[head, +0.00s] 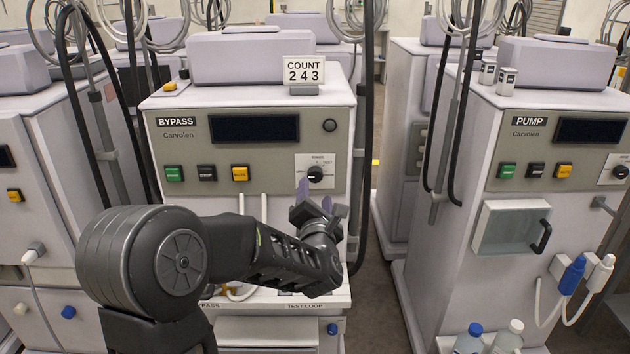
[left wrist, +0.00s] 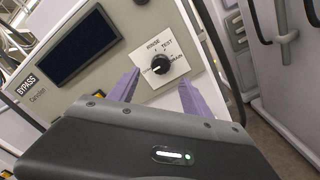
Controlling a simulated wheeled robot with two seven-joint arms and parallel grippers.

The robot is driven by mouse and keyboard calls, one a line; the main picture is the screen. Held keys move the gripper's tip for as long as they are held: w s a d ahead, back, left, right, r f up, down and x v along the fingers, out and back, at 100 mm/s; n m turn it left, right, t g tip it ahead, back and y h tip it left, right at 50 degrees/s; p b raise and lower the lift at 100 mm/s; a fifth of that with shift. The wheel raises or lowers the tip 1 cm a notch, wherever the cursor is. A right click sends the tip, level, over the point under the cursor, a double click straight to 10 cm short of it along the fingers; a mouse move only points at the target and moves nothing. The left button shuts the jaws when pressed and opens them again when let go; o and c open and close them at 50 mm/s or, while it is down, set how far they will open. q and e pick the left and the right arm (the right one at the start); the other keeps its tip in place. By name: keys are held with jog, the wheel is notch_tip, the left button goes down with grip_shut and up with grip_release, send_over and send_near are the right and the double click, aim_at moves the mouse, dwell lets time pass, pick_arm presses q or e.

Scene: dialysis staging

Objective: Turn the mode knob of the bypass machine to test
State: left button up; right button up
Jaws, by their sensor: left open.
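The bypass machine (head: 252,215) stands in front of me, with a label reading BYPASS. Its black mode knob (head: 315,174) sits on a white plate at the right of the grey panel. In the left wrist view the knob (left wrist: 159,65) has RINSE printed at upper left and TEST at upper right. Its white mark appears on the left side, away from TEST. My left gripper (head: 318,204) is open and empty, just below and in front of the knob. Its purple fingers (left wrist: 158,82) spread on either side of the knob in the wrist view, apart from it. My right gripper is out of view.
Green, black and yellow buttons (head: 240,173) sit left of the knob, under a dark screen (head: 254,128). A count sign (head: 304,70) stands on top. Black hoses hang along the machine's right edge. The pump machine (head: 458,190) stands to the right across a floor gap.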

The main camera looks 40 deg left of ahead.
aim_at(315, 178)
pick_arm(q)
jog(key=p+x, duration=0.1)
jog(key=x, duration=0.6)
jog(key=shift+w+a, duration=0.25)
jog(key=shift+w, duration=0.05)
jog(key=shift+c, duration=0.4)
grip_shut()
